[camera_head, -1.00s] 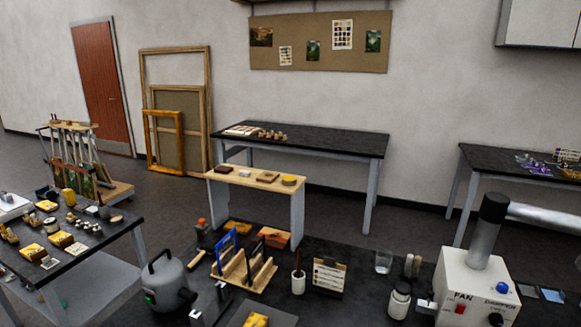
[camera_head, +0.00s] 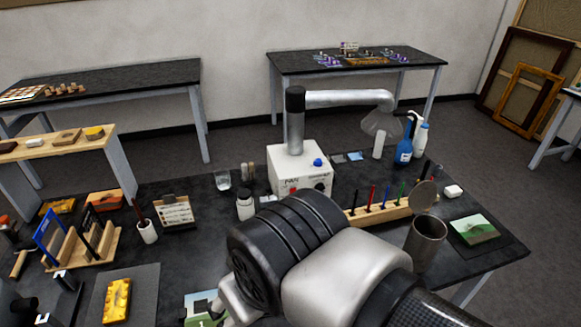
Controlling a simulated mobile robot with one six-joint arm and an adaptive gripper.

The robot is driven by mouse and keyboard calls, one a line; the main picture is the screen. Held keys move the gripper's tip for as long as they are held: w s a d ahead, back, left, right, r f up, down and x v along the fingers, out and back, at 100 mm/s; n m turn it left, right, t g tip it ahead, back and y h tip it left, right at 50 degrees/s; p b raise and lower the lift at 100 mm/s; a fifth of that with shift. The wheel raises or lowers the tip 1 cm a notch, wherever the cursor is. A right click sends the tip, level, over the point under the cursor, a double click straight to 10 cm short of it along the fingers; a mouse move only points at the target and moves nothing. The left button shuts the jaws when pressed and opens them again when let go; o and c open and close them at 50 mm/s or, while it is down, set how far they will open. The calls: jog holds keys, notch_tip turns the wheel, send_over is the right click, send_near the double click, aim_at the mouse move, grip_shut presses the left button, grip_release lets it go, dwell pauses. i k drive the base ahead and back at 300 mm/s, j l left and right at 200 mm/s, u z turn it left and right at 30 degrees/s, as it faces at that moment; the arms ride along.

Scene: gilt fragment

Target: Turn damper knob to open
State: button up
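The white fan box (camera_head: 287,168) stands on the dark workbench, with a grey duct rising from its top. Its front carries a red switch (camera_head: 293,189) marked FAN and a small dark damper knob (camera_head: 319,186) to the right. The knob's angle is too small to read. A blue knob (camera_head: 318,162) sits higher on the box. My arm fills the lower middle, in front of and below the box. Its end is largely hidden by its own links; only a small grey and dark part shows at lower left, and I cannot make out the fingers. Nothing touches the knob.
A white jar (camera_head: 244,206) and a glass (camera_head: 222,180) stand left of the box. A wooden rack (camera_head: 365,215) with coloured markers lies to the right, near a metal cup (camera_head: 427,240). Blue and white bottles (camera_head: 404,150) stand behind. A card holder (camera_head: 174,212) is further left.

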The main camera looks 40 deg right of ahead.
aim_at(320, 186)
jog(key=z, duration=1.4)
jog(key=i+l+z, duration=0.25)
jog(key=l, duration=0.15)
jog(key=i+l+z, duration=0.25)
jog(key=l, duration=0.15)
